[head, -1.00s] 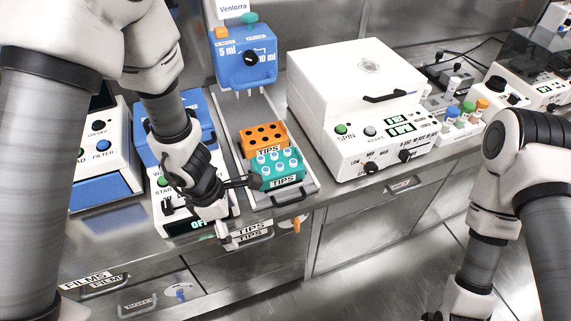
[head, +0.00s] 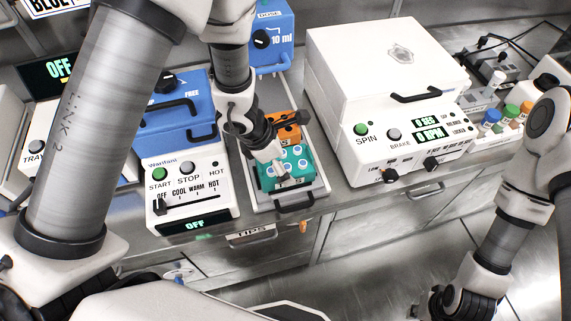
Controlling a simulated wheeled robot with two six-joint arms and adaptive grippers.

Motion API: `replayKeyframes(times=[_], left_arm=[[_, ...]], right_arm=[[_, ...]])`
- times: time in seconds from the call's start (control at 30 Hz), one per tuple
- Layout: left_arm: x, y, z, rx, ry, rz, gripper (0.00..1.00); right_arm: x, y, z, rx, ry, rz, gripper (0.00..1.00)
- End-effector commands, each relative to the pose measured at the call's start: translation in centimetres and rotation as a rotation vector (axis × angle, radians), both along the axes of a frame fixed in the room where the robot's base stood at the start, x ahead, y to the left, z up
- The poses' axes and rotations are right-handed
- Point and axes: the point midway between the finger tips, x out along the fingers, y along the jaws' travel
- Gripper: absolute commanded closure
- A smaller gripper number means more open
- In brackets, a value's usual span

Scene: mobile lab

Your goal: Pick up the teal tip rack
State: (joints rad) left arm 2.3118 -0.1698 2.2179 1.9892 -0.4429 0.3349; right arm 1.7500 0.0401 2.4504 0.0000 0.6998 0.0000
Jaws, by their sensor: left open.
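The teal tip rack (head: 297,180), with several pale blue and white tips in it, sits at the front of a grey tray (head: 262,202). An orange tip rack (head: 286,131) stands directly behind it, partly hidden by my gripper. My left gripper (head: 287,146) is open, over the back left part of the teal rack. One finger reaches across the orange rack and the other points down over the teal rack. I cannot tell whether it touches either rack. My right gripper (head: 448,304) is low at the bottom right, away from the racks; its fingers do not show clearly.
A blue dispenser (head: 276,26) stands behind the racks. A white spin device (head: 375,70) is close on the right, and a white and blue heater (head: 190,190) is close on the left. A dark handle (head: 295,203) is on the tray's front edge.

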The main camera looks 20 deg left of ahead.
Motion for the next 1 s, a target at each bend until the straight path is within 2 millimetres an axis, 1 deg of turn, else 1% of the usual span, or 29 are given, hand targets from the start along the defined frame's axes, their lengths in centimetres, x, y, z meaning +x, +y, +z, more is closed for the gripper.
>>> replayKeyframes(times=[0.03, 0.1, 0.3, 0.37, 0.4, 0.43, 0.47, 0.8, 0.87, 1.0], left_arm=[[0.2, -0.3, -0.7, 0.000, 0.001, 0.000, 0.00], [0.3, -0.4, -1.3, 0.001, 0.001, 0.000, 0.00], [0.3, -0.5, -1.3, 0.001, -0.001, 0.000, 0.00], [0.3, -0.5, -1.3, 0.001, -0.001, 0.000, 0.21], [0.3, -0.5, -1.3, 0.001, -0.001, 0.000, 0.35], [0.3, -0.4, -1.3, 0.001, -0.001, 0.000, 0.46], [0.3, -0.5, -1.3, 0.001, -0.001, 0.000, 0.49], [0.3, -0.4, -1.3, 0.001, 0.001, 0.000, 0.49], [0.4, -0.3, -1.0, 0.001, 0.001, -0.001, 0.49], [0.8, 0.1, 0.2, -0.001, 0.000, -0.002, 0.49]], right_arm=[[0.0, 0.0, 0.0, 0.000, 0.000, 0.000, 0.77], [0.0, 0.0, 0.0, 0.000, -0.001, 0.000, 0.77], [0.0, 0.0, 0.0, 0.000, 0.000, 0.000, 0.77], [0.0, 0.0, 0.0, 0.000, 0.000, 0.000, 0.77], [0.0, 0.0, 0.0, 0.000, 0.000, 0.000, 0.77], [0.0, 0.0, 0.0, 0.000, 0.000, 0.000, 0.77], [0.0, 0.0, 0.0, 0.000, 0.000, 0.000, 0.77], [0.0, 0.0, 0.1, 0.000, -0.001, 0.000, 0.77], [0.0, 0.0, 0.4, 0.000, -0.001, 0.000, 0.77], [0.0, 0.0, 1.4, 0.000, -0.001, 0.000, 0.77]])
